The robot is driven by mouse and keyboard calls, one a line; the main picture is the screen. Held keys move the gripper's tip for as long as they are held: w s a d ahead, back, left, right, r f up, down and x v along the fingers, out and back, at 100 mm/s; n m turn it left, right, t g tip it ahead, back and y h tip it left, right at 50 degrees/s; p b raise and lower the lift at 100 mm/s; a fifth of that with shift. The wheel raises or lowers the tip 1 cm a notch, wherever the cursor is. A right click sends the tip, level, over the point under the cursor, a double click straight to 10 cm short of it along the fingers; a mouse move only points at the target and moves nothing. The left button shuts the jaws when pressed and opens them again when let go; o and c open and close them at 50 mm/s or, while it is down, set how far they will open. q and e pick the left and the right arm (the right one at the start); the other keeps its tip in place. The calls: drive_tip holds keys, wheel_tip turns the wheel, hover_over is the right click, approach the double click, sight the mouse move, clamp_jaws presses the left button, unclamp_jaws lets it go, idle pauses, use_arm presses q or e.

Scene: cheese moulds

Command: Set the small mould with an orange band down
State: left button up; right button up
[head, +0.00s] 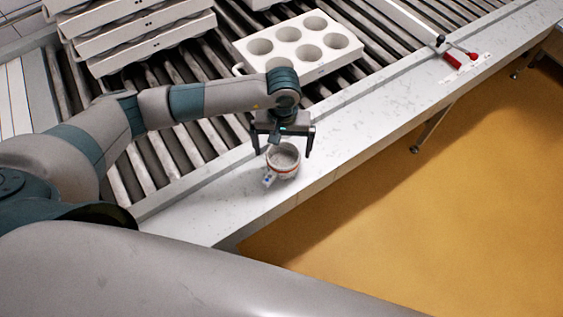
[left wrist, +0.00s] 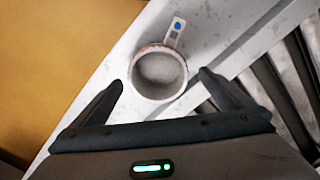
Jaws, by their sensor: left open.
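The small mould (head: 284,160) is a white round cup with an orange band near its rim and a small tag with blue marks at its side. It stands upright on the pale ledge (head: 335,150) in front of the rollers. It also shows in the left wrist view (left wrist: 158,73), with its open top facing the camera. My left gripper (head: 282,153) is open above the mould, one finger on each side. In the left wrist view (left wrist: 160,86) there are gaps between both fingertips and the mould wall. My right gripper is not in view.
A white block mould (head: 297,47) with several round holes lies on the roller conveyor (head: 190,142). Stacked white block moulds (head: 140,35) stand at the back left. A red-ended tool (head: 457,58) lies on the ledge at the right. The ledge between is clear; its front edge drops to a yellow floor (head: 420,210).

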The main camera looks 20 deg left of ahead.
sight(283, 165)
use_arm(q)
drive_tip(key=shift+s+d+f+p, duration=0.15)
drive_tip(key=shift+s+f+p, duration=0.05)
drive_tip(key=shift+f+p, duration=0.75)
drive_tip(key=shift+d+f+p, duration=0.1)
drive_tip(key=shift+f+p, duration=0.5)
drive_tip(key=shift+f, duration=1.05)
drive_tip(key=c, duration=1.3)
drive_tip(key=shift+r, duration=0.2)
